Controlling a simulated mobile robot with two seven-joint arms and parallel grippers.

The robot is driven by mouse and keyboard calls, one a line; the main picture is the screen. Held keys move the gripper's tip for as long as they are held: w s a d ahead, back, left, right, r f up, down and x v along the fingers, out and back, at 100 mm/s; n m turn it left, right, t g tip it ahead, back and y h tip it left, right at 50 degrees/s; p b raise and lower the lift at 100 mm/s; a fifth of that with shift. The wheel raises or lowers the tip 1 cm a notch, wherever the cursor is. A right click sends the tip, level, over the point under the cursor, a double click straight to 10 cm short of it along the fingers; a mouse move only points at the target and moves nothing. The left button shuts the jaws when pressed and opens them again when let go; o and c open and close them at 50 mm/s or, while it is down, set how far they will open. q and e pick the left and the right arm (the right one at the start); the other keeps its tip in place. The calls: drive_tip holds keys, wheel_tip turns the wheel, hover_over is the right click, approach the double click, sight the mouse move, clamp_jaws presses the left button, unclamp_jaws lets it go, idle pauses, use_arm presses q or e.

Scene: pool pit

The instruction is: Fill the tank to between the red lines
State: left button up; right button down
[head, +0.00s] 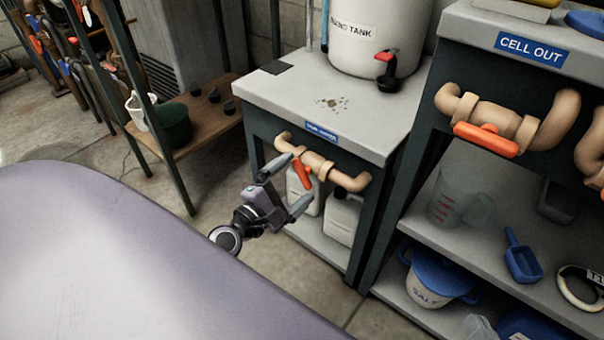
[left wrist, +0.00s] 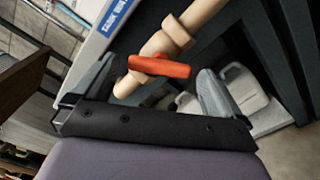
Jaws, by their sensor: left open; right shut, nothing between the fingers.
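A white tank (head: 378,37) stands on a grey-topped bench; its label is partly cut off and ends in "TANK". No red lines show on its visible part. A tap with a red top (head: 386,62) is on its front. Below the bench's blue label, a tan pipe (head: 322,168) carries an orange valve handle (head: 302,174) that lies across the pipe. My left gripper (head: 299,181) is open and empty at this handle, its fingers on either side. In the left wrist view the handle (left wrist: 160,67) shows between the open fingers, apparently without contact. My right gripper is out of view.
Right of the bench, a unit marked CELL OUT (head: 533,48) has a pipe with an orange handle (head: 486,139) lying along it. Its shelves hold a clear jug (head: 452,203), a blue scoop (head: 522,257) and a salt tub (head: 437,278). White canisters (head: 342,220) stand under the bench.

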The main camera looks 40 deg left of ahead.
sight(300, 177)
use_arm(q)
drive_tip(key=shift+w+d, duration=0.15)
drive_tip(key=shift+w, duration=1.4)
drive_tip(key=c, duration=0.9)
drive_tip(key=shift+c, duration=0.2)
